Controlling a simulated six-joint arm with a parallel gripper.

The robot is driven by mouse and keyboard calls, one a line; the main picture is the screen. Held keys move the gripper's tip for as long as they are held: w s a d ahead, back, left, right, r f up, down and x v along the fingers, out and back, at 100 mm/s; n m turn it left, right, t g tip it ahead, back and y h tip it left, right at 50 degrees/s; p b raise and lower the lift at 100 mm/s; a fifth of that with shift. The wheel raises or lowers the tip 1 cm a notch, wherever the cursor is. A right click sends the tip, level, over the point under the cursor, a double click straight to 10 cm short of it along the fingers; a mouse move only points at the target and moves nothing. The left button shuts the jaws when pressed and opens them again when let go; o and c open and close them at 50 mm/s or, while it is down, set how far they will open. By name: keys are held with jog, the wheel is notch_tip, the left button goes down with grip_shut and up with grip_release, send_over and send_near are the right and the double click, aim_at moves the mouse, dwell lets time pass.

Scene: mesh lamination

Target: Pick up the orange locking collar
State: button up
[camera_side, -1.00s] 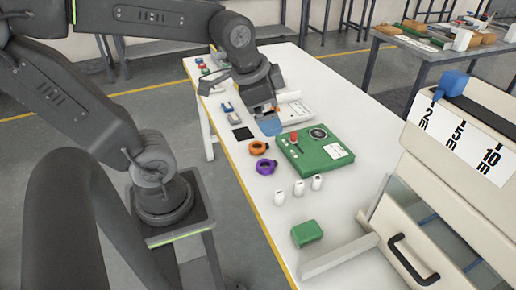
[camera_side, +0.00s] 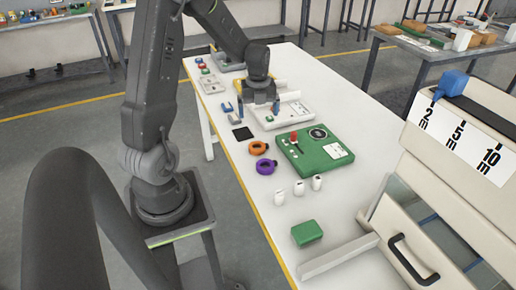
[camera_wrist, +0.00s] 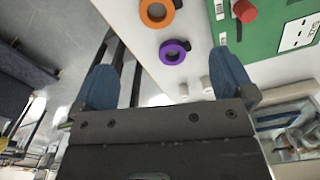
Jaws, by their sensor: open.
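The orange locking collar (camera_side: 258,147) lies flat on the white table, left of the green box with the red knob. It also shows at the top of the wrist view (camera_wrist: 146,14), above the purple collar. My gripper (camera_side: 258,112) is open and empty, behind the orange collar and over the white device at the far part of the table. In the wrist view its two blue fingers (camera_wrist: 170,82) are spread wide, with nothing between them.
A purple collar (camera_side: 266,166) lies just in front of the orange one. The green box (camera_side: 314,152) stands to the right, and several white pieces (camera_side: 299,188) stand nearer. A black square (camera_side: 242,134) lies behind the collar, and a green block (camera_side: 306,233) lies nearer the front.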

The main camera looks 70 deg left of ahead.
aim_at(259, 144)
notch_tip(259, 144, down, 14)
jog(key=shift+d+r, duration=0.1)
dwell(0.5)
jog(key=shift+c, duration=0.4)
jog(key=shift+w, duration=0.1)
jog(key=c, duration=0.9)
jog(key=shift+r, duration=0.1)
